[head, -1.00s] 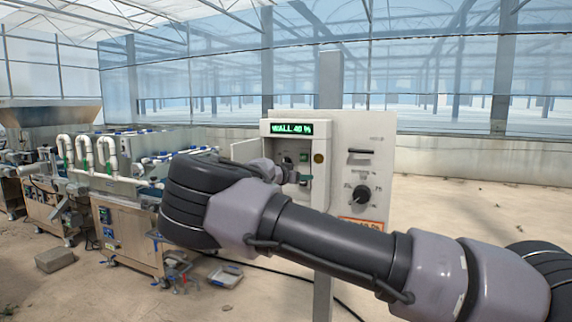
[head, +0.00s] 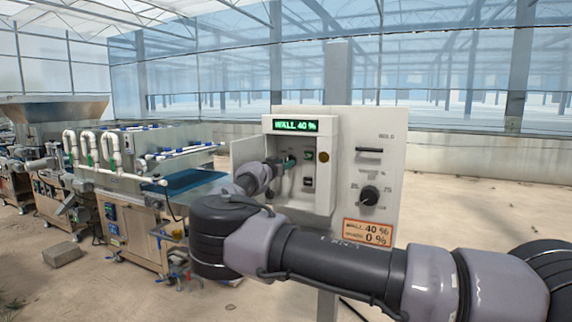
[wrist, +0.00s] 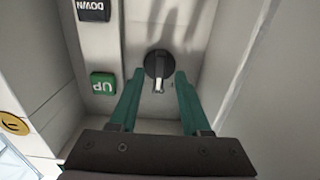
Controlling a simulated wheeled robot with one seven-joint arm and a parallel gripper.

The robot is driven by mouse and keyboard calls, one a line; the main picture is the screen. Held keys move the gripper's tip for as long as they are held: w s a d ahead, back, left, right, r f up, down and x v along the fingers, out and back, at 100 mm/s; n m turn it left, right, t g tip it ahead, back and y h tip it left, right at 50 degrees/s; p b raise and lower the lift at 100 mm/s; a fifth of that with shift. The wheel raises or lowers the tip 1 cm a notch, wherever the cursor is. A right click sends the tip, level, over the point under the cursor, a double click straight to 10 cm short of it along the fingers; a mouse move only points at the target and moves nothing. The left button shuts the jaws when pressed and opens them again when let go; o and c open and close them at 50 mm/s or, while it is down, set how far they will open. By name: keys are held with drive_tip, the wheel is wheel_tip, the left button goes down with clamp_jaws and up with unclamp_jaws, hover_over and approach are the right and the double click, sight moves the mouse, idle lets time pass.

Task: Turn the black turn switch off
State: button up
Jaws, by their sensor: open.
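The black turn switch (wrist: 158,64) shows in the wrist view on the back wall of an open white control box (head: 329,185). Its grey lever points down the picture, toward my gripper. My gripper (wrist: 159,74) is open, with its green fingertips on either side of the switch's lower part and nothing held. I cannot tell whether the fingers touch it. In the head view my gripper (head: 286,163) reaches into the box from the left, and the switch is hidden behind it.
A green UP button (wrist: 103,84) and black DOWN button (wrist: 94,9) sit left of the switch. The box's open door (head: 246,150) stands at the left. A display (head: 297,126) reads WALL 40 %. A black dial (head: 369,195) is on the outer panel.

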drive_tip(key=shift+w+d, duration=0.2)
drive_tip(key=shift+w, duration=0.35)
clamp_jaws()
drive_tip(key=shift+n, duration=0.3)
drive_tip(key=n, duration=1.1)
drive_tip(key=shift+a, duration=0.1)
drive_tip(key=shift+n, duration=0.3)
